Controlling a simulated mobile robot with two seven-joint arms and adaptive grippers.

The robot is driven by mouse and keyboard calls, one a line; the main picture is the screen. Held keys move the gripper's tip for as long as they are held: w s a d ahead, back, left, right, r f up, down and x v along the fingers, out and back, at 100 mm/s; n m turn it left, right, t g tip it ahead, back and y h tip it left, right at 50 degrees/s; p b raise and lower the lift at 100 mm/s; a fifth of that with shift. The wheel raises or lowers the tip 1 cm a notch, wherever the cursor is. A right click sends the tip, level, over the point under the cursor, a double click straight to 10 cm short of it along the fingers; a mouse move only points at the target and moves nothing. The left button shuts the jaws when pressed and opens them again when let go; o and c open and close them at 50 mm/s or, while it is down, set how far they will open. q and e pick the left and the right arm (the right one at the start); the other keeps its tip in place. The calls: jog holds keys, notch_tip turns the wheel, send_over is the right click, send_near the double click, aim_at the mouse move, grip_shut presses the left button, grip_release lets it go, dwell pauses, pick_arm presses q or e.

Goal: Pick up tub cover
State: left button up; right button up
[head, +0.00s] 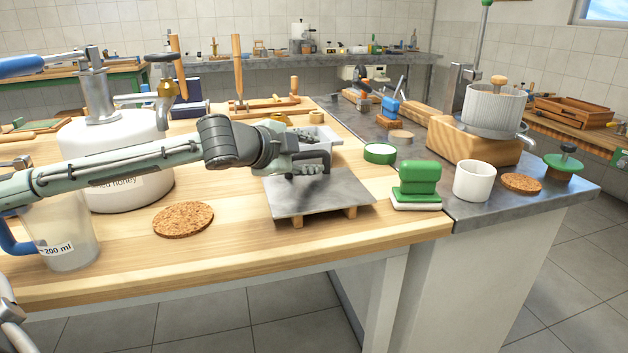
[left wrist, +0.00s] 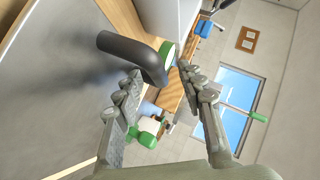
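The tub cover (head: 335,197) is a flat grey metal plate with a dark arched handle (head: 325,157). It lies on wooden strips near the front edge of the wooden table. My left gripper (head: 308,166) is just above the plate, at the handle. In the left wrist view, the handle (left wrist: 128,50) reaches toward the gap between the spread fingers of the left gripper (left wrist: 160,72). The fingers look open, and I see no clear grip on the handle. The gripper partly hides the handle in the head view. My right gripper is not in view.
A cork mat (head: 183,219), white honey tank (head: 115,150) and clear jug (head: 68,240) are to the left.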

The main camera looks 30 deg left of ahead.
pick_arm(q)
grip_shut()
dwell(0.3)
jog(key=shift+r, duration=0.15)
jog(key=shift+r, duration=0.3)
notch_tip(320, 180, up, 9)
jog(key=p, duration=0.3)
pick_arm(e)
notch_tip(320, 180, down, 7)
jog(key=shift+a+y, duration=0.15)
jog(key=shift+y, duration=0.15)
pick_arm(q)
jog(key=shift+a+r, duration=0.1)
jog(key=shift+a, duration=0.05)
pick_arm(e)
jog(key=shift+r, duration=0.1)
